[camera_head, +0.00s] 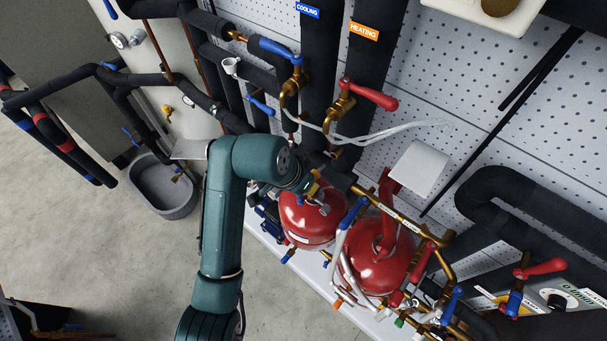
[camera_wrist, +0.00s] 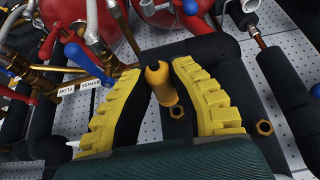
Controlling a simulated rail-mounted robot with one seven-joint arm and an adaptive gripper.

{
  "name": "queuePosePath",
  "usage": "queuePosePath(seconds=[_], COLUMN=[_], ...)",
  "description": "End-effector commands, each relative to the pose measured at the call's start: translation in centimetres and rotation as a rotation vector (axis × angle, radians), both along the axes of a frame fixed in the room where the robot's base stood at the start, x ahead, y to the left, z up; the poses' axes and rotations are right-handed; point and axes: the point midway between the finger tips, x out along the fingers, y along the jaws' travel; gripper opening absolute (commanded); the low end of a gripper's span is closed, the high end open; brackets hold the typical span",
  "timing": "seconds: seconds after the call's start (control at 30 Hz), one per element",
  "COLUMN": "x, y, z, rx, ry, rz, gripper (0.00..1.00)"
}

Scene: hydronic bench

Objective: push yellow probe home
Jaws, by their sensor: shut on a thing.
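The yellow probe (camera_wrist: 162,84) is a rounded yellow handle with a thin dark stem running up and left from it in the wrist view. My gripper (camera_wrist: 156,70) has ribbed yellow fingers on both sides of the handle, closed on it near the fingertips. The far end of the stem is near the red vessels, and I cannot tell how deep it sits. In the head view my gripper (camera_head: 316,188) is small and partly hidden by my wrist, beside the black insulated pipe, and the probe cannot be made out there.
Two red vessels (camera_head: 310,220) (camera_head: 378,255) stand close to my gripper. A brass manifold (camera_head: 400,218) with blue and red lever valves runs to the right. Floor is open at left.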

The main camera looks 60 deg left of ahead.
Motion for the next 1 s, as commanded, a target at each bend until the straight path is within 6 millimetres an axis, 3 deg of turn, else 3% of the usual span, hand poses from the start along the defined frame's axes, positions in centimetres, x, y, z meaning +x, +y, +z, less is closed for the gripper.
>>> queuePosePath(seconds=[0.43,0.63,1.0], x=[0.0,0.2,-3.7], y=[0.0,0.5,8.4], z=[-0.7,-0.5,-0.3], rx=[0.009,0.131,0.391], ry=[0.002,0.048,0.196], rz=[-0.001,0.001,0.191], gripper=[0.00,0.00,0.00])
